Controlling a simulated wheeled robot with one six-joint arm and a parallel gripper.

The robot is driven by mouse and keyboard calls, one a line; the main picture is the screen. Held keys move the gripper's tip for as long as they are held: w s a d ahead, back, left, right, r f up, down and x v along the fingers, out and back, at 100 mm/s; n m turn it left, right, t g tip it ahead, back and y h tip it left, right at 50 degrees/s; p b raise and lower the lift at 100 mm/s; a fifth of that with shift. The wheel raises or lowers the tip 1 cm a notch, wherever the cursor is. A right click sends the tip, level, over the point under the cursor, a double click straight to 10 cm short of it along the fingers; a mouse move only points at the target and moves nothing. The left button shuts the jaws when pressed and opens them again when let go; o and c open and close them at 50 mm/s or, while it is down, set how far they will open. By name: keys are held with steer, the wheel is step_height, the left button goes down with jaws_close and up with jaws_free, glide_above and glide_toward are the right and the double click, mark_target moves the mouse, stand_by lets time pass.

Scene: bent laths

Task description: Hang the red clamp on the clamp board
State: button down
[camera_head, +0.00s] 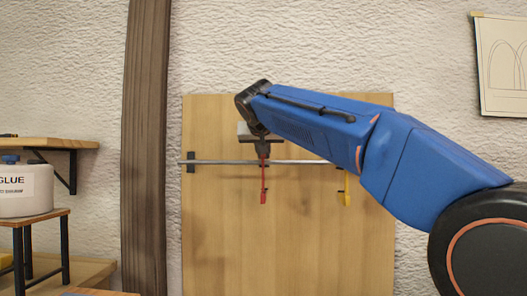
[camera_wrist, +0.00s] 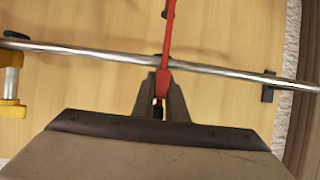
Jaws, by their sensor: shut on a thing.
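The red clamp (camera_head: 263,184) is upright in front of the wooden clamp board (camera_head: 220,240), its red bar pointing down past the metal rail (camera_head: 220,162). My gripper (camera_head: 263,152) is shut on its upper end at rail height. In the wrist view the red clamp (camera_wrist: 168,40) runs across the rail (camera_wrist: 230,73), and my gripper's fingers (camera_wrist: 161,97) are closed around its near end. I cannot tell whether the clamp touches or rests on the rail. The clamp's jaw part is mostly hidden by the fingers.
A yellow clamp (camera_head: 346,188) hangs on the rail to the right, partly behind my arm; it also shows in the wrist view (camera_wrist: 10,95). A dark wooden post (camera_head: 147,150) stands left of the board. A glue container (camera_head: 25,190) sits on a small stand further left.

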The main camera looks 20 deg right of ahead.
steer(key=c, duration=1.7)
jaws_free()
steer(key=v, duration=1.7)
steer(key=shift+s+r, duration=0.15)
steer(key=shift+s, duration=0.1)
steer(key=s+d+f+n+g+y, duration=0.1)
steer(key=s+d+f, duration=0.3)
steer(key=s+f, duration=0.5)
steer(key=s+d+f+n+g+y, duration=0.1)
steer(key=s+f, duration=0.9)
steer(key=f, duration=2)
steer(key=s+d+f+n+g+y, duration=0.1)
steer(key=s+d+f+g, duration=0.4)
steer(key=f, duration=1.5)
steer(key=shift+s+d+f+n+y, duration=0.15)
steer(key=shift+s+d, duration=0.15)
steer(key=shift+s, duration=0.45)
steer(key=shift+s+d+r+n+y, duration=0.1)
steer(key=shift+s+d+y, duration=0.15)
steer(key=shift+s, duration=0.45)
steer(key=shift+s+d+f+n+y, duration=0.1)
steer(key=shift+s+d, duration=0.25)
steer(key=shift+s, duration=0.4)
